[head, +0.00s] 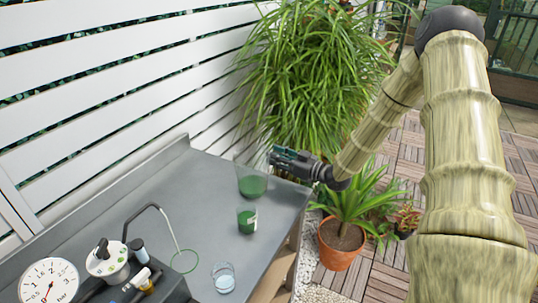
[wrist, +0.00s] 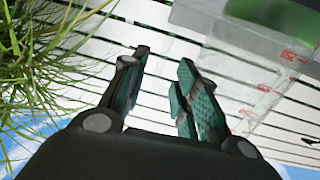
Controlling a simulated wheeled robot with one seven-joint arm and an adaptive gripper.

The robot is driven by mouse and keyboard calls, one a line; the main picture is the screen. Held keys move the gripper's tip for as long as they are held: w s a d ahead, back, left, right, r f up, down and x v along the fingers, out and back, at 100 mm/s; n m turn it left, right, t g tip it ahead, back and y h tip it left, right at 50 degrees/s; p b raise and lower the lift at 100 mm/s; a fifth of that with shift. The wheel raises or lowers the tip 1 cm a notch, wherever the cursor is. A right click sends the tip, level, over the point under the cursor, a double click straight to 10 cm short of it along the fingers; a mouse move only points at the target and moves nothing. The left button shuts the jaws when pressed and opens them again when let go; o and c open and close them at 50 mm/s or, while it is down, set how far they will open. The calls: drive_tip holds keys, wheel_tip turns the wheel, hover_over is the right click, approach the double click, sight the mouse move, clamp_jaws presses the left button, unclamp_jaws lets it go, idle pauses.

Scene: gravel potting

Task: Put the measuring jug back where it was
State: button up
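A clear jug (head: 252,183) with green contents stands on the grey bench, close to my gripper (head: 276,156). In the wrist view, which looks upside down, a clear container with red scale marks and green contents (wrist: 262,85) lies to the right of the fingers; it appears to be this jug. My gripper (wrist: 163,75) is open, with a gap between its fingers and nothing in it. It is above and to the right of the jug in the head view, and the jug is upright. Whether a finger touches the jug cannot be told.
A second clear cup with green contents (head: 247,221) and a small glass with pale contents (head: 223,278) stand nearer on the bench (head: 190,200). A pressure gauge (head: 48,281) and a device with a wire loop (head: 184,262) are at front left. Plants (head: 310,80) stand behind.

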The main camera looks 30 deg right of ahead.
drive_tip(key=v, duration=0.8)
drive_tip(key=shift+s+b, duration=0.1)
drive_tip(key=shift+b, duration=0.2)
